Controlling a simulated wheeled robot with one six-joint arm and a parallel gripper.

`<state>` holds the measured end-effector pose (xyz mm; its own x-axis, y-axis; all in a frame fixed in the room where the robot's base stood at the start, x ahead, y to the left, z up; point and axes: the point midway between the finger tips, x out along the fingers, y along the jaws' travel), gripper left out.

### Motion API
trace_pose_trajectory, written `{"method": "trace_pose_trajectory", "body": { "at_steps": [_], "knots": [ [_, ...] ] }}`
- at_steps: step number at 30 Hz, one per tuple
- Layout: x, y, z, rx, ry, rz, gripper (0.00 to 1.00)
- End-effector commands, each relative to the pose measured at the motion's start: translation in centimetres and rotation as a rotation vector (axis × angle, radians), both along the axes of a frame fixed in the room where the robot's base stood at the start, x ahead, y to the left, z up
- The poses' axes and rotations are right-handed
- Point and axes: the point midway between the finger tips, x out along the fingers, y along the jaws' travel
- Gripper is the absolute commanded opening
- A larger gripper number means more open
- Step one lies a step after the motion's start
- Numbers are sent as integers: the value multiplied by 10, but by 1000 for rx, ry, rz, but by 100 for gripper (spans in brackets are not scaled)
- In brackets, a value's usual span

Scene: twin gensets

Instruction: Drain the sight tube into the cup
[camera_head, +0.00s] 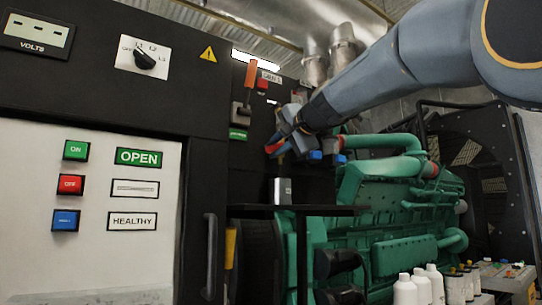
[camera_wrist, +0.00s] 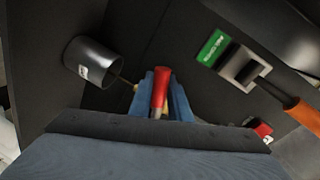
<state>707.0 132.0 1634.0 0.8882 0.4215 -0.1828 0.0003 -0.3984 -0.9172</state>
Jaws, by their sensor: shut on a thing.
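My gripper (camera_head: 275,144) is at the dark panel beside the green engine, its blue fingers shut on a small red handle (camera_wrist: 160,88), seen between the fingertips in the wrist view. Some yellowish metal shows beside the handle, mostly hidden by the fingers. A grey metal cup (camera_head: 282,191) with a white label stands upright on a dark shelf, below my gripper in the head view. In the wrist view the cup (camera_wrist: 90,62) is at upper left, apart from my fingers. I cannot make out the sight tube or any liquid level clearly.
A lever with an orange handle (camera_head: 251,74) sits on the panel above left of my gripper, near a green label (camera_head: 238,134). The dark shelf (camera_head: 325,210) juts out below. The green engine (camera_head: 400,195) is to the right. White bottles (camera_head: 405,290) stand at lower right.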

Motion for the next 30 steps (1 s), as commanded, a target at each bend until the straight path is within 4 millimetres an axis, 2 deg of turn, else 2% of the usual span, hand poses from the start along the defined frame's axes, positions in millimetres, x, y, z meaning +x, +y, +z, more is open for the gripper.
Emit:
{"method": "trace_pose_trajectory", "body": {
  "at_steps": [14, 15, 18, 26, 30],
  "knots": [
    [1, -1, -2, -43, -25, -1, 0],
    [0, -1, -2, -43, -25, -1, 22],
    [0, 0, -2, -43, -24, 0, 35],
    [0, 0, -2, -42, -25, 1, 35],
    [-9, -4, 0, -42, -26, -1, 35]
  ]
}}
